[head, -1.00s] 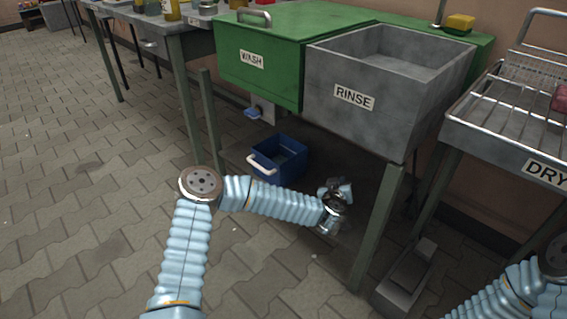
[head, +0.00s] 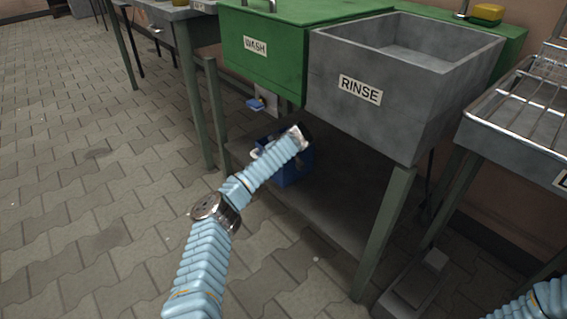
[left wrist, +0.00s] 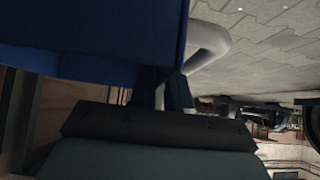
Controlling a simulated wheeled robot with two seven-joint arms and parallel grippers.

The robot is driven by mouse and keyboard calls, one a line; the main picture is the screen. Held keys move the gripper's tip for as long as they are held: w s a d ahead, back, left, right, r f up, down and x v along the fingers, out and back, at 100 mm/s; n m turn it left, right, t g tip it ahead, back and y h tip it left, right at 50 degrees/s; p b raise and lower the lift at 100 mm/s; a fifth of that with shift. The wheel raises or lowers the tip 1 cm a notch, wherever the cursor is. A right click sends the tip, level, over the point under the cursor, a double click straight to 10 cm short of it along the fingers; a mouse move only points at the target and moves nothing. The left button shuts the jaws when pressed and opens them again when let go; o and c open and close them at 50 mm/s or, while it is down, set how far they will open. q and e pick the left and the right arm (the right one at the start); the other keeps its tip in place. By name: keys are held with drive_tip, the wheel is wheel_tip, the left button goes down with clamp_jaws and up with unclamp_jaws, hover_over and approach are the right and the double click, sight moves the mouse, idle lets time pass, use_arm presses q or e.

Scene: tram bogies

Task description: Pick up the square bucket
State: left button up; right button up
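The square blue bucket (head: 292,176) stands on the low shelf under the wash and rinse basins. My left gripper (head: 300,137) is over it in the head view, and my forearm hides much of the bucket. In the left wrist view the bucket's blue wall (left wrist: 90,30) fills the upper left, very close to the gripper (left wrist: 160,92). The bucket's white handle (left wrist: 210,45) curves down close to the gripper's fingers. The fingers are dark and partly hidden, so I cannot tell whether they are open or touching anything. My right gripper is out of view.
The grey rinse basin (head: 385,100) and green wash unit (head: 262,65) overhang the shelf (head: 335,205). A table leg (head: 385,232) stands at the front right. A grey pedal (head: 415,285) lies on the floor right of it. Paving at the left is open.

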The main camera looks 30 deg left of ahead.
use_arm(q)
drive_tip(key=shift+w+a+f, duration=0.15)
drive_tip(key=shift+a+f, duration=0.15)
drive_tip(key=shift+c, duration=0.3)
clamp_jaws()
drive_tip(key=shift+r, duration=0.1)
idle(0.9)
